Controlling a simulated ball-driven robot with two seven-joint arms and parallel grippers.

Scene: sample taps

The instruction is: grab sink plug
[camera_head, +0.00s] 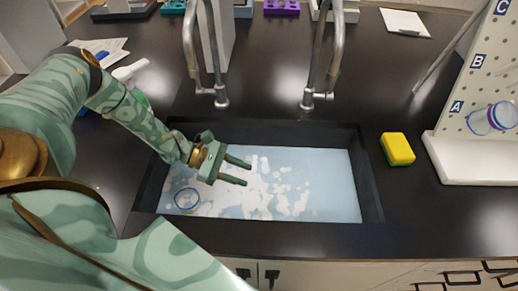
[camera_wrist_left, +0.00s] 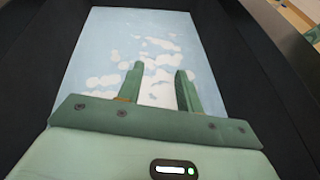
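My left gripper (camera_head: 248,174) is over the middle of the black sink (camera_head: 373,190), with its fingers pointing right. Its two fingers are apart with nothing between them; they also show in the left wrist view (camera_wrist_left: 160,69), over the water. The sink holds light blue water (camera_head: 335,185) with white foam patches. I cannot make out a sink plug; foam and the gripper cover part of the sink floor. A clear round item with a blue rim (camera_head: 187,199) is in the sink's front left, left of the gripper. My right gripper is not in view.
Two grey taps (camera_head: 219,98) (camera_head: 309,98) stand behind the sink. A yellow sponge (camera_head: 398,149) lies right of the sink, beside a white pegboard rack (camera_head: 470,160) holding a clear vessel (camera_head: 492,118). The sink's dark walls surround the gripper. The counter right of the taps is mostly clear.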

